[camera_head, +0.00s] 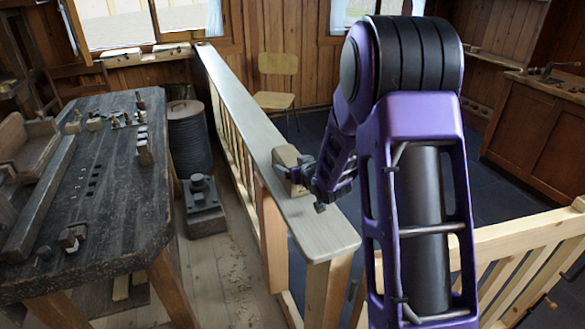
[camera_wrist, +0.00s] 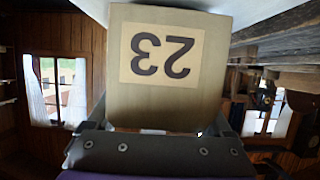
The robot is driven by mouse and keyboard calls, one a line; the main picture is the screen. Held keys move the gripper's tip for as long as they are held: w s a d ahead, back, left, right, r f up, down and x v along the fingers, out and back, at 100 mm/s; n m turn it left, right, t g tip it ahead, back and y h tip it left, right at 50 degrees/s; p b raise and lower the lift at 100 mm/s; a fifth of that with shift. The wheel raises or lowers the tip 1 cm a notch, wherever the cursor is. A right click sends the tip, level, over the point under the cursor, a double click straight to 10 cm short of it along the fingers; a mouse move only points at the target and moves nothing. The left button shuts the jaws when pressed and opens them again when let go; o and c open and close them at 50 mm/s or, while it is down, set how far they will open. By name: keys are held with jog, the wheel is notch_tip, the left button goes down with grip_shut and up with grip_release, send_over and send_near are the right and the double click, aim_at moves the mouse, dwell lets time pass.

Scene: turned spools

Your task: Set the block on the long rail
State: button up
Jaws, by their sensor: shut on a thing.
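The block (camera_head: 286,157) is pale wood with darker sides. In the head view it overlaps the middle of the long rail (camera_head: 240,108), a pale, flat-topped board running from the back toward the front. I cannot tell whether the block rests on the rail or hangs just above it. My gripper (camera_head: 303,176) is shut on the block from its right side. In the wrist view the block (camera_wrist: 165,95) fills the upper middle between my fingers, with a label reading 23 upside down. The block's underside is hidden.
A dark workbench (camera_head: 115,195) with small turned pieces stands left of the rail. A dark barrel (camera_head: 189,140) and a grey block-like object (camera_head: 203,205) are between them. A chair (camera_head: 277,80) is behind. The rail's front end is bare; a lower pale railing (camera_head: 520,240) is at right.

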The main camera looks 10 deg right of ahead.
jog(key=shift+f, duration=0.25)
jog(key=shift+f, duration=0.1)
jog(key=o, duration=1.5)
jog(key=shift+s+d, duration=0.1)
jog(key=shift+s, duration=0.05)
jog(key=v, duration=1.1)
jog(key=shift+s+r, duration=0.2)
jog(key=shift+s, duration=0.1)
